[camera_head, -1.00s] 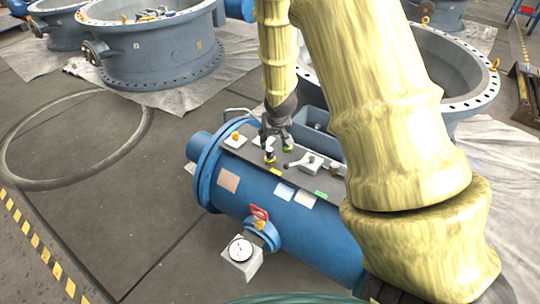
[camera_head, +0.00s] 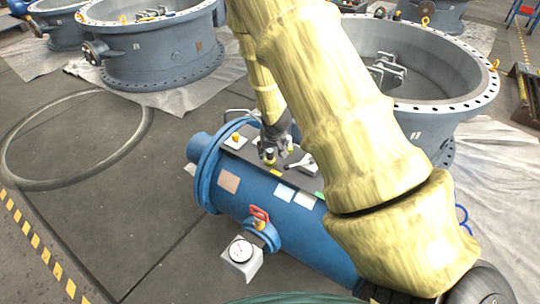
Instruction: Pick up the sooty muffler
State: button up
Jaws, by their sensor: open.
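My gripper (camera_head: 278,156) hangs, fingers down, over the dark top plate of the blue cylinder (camera_head: 240,193). It is open. A small black and yellow piece (camera_head: 269,154) stands at its left finger; I cannot tell whether they touch. A small brass-yellow fitting (camera_head: 235,138) sits on a white pad to the left. A grey part with a handle (camera_head: 303,163) lies to the right of the gripper. I cannot tell for sure which small piece is the sooty muffler; my gripper and arm hide part of the plate.
A dial gauge (camera_head: 240,251) and a red-handled valve (camera_head: 260,215) stand at the cylinder's front. A large grey valve ring (camera_head: 440,107) is behind my arm, another ring (camera_head: 150,55) at the back left. The floor at left is clear apart from a hoop (camera_head: 25,183).

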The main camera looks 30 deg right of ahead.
jog(key=shift+x, duration=1.05)
jog(key=c, duration=1.1)
jog(key=shift+o, duration=0.2)
